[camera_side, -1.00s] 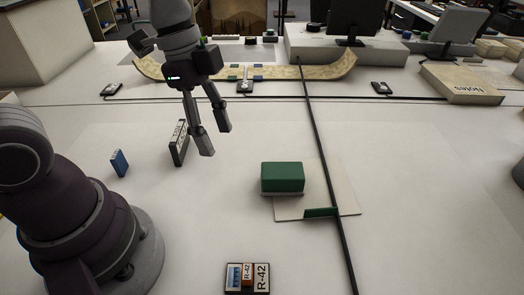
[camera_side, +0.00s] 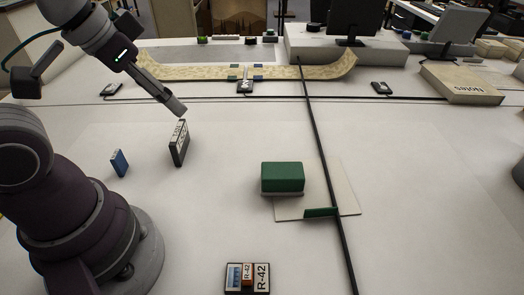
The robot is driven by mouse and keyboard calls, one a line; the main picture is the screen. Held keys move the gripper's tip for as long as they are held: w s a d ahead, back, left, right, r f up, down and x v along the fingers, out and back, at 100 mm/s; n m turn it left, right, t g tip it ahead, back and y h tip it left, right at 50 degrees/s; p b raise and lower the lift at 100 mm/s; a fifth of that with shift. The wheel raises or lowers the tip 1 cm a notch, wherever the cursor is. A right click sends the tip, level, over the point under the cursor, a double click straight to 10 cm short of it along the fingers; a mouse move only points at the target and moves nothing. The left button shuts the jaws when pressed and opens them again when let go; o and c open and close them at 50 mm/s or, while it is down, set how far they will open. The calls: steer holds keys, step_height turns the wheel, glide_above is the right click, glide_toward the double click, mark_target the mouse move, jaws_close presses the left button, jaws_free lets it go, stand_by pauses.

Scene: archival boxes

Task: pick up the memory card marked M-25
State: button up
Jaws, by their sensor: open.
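I cannot read a mark M-25 anywhere, so I cannot tell which thing is that memory card. A small blue card-like piece (camera_side: 119,163) stands upright on the table near my arm's base, with white print on its edge. A dark case (camera_side: 179,143) with a white label stands upright to its right; the label is too small to read. My gripper (camera_side: 177,107) is open and tilted, its fingers pointing down and right. It shows side-on, with the fingertips just above the dark case in the picture and apart from it; nothing shows between them.
A dark case marked R-42 (camera_side: 247,279) lies at the front, with blue and orange pieces on it. A green block (camera_side: 282,178) sits on a pale board (camera_side: 341,193). A black cable (camera_side: 318,141) runs across the table. A box marked Notes (camera_side: 461,83) stands back right.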

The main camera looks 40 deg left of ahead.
steer(key=shift+o, duration=0.2)
stand_by(0.4)
steer(key=n+g, duration=0.5)
steer(key=n, duration=0.4)
glide_above(115, 154)
steer(key=f, duration=0.8)
steer(key=shift+w+a+f, duration=0.1)
steer(key=shift+w+f, duration=0.05)
steer(key=shift+w, duration=0.1)
steer(key=shift+n+g, duration=0.3)
steer(key=f, duration=1)
steer(key=shift+s+d, duration=0.2)
steer(key=shift+s, duration=0.1)
steer(key=shift+f, duration=0.3)
steer(key=shift+c, duration=0.3)
jaws_close()
